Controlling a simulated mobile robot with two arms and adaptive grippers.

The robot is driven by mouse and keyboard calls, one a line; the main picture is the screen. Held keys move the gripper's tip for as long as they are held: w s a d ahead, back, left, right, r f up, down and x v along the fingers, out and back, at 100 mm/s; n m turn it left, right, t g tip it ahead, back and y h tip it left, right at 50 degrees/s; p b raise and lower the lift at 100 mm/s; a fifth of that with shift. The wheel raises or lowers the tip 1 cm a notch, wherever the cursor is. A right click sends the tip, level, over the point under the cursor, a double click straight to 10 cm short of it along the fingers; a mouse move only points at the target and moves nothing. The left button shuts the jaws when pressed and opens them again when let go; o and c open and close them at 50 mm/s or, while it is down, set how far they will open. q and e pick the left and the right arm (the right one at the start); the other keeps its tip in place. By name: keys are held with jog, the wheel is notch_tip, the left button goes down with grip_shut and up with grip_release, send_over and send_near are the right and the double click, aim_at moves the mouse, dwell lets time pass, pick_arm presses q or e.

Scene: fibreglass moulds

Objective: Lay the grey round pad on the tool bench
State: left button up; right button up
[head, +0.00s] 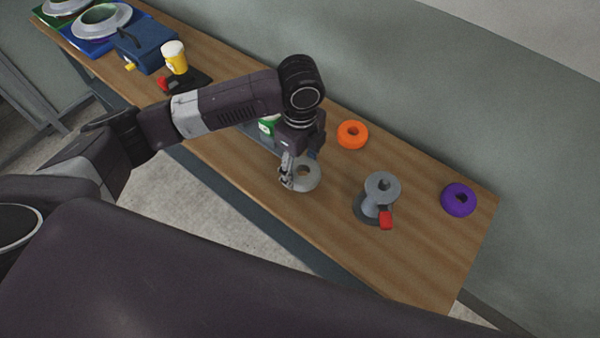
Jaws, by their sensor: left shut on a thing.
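The grey round pad (309,180) is a ring with a hole in the middle. It shows over the near half of the wooden tool bench (420,262), close to the front edge. My left gripper (294,173) points down from above and is shut on the pad at its left side. The gripper hides part of the pad. I cannot tell whether the pad touches the bench top. My right gripper is not in view.
An orange ring (352,134), a grey spool-shaped stand (380,190) with a red block (386,220), and a purple ring (459,199) are on the right. Bare wood lies between the pad and the stand.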

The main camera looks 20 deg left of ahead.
aim_at(300, 177)
pick_arm(q)
jog(key=shift+f+p, duration=0.3)
jog(key=shift+f, duration=2.15)
jog(key=o, duration=1.1)
jog(key=shift+f, duration=0.1)
jog(key=shift+o, duration=0.2)
notch_tip(300, 177, up, 12)
jog(key=b, duration=0.2)
